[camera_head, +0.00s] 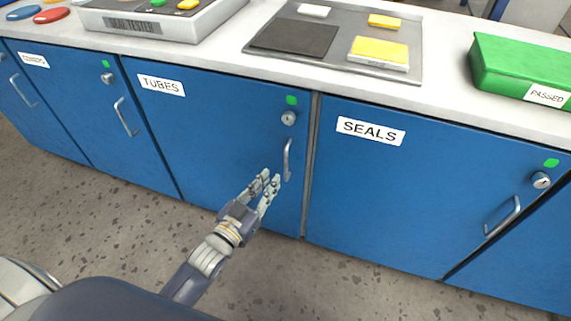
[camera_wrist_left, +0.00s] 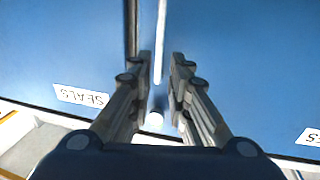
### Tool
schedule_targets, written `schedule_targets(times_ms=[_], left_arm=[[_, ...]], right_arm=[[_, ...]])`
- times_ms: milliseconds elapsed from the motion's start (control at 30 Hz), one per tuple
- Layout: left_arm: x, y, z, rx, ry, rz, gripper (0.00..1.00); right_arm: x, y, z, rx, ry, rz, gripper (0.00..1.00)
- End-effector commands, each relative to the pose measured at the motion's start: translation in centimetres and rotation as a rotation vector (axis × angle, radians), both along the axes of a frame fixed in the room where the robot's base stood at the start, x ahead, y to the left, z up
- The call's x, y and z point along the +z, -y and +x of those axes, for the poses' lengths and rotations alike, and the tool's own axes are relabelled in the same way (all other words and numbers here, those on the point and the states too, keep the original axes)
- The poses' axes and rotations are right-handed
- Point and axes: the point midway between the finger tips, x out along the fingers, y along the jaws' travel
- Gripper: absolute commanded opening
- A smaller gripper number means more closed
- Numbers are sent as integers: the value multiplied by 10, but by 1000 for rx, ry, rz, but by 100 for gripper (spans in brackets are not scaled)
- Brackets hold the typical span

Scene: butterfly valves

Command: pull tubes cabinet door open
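The blue tubes cabinet door (camera_head: 215,150) carries a white TUBES label (camera_head: 161,85). Its vertical metal handle (camera_head: 287,160) is near the door's right edge, below a round lock (camera_head: 288,118) and a green dot. My left gripper (camera_head: 270,181) is in front of the door, just left of and below the handle, with its fingers apart. In the left wrist view the handle (camera_wrist_left: 161,45) runs between the two open fingertips (camera_wrist_left: 160,62). I cannot tell whether a finger touches it. The door looks closed. My right gripper is not in view.
The blue seals cabinet door (camera_head: 420,190) is to the right, with its own handle (camera_head: 503,217). Another cabinet door is left of the tubes door. The counter above holds a grey tray (camera_head: 335,64), a green PASSED box (camera_head: 520,70) and a seal tester (camera_head: 160,22). The speckled floor in front looks clear.

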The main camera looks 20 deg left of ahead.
Motion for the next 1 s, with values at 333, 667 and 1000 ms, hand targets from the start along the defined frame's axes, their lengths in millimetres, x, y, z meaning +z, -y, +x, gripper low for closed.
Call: schedule_targets(times_ms=[333, 667, 1000], left_arm=[[0, 14, 60, 1, 1, -1, 17], [-1, 21, 87, 0, -2, -1, 17], [-1, 21, 89, 0, -3, 0, 8]], right_arm=[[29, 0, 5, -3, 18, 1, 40], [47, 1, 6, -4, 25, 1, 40], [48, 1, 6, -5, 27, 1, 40]])
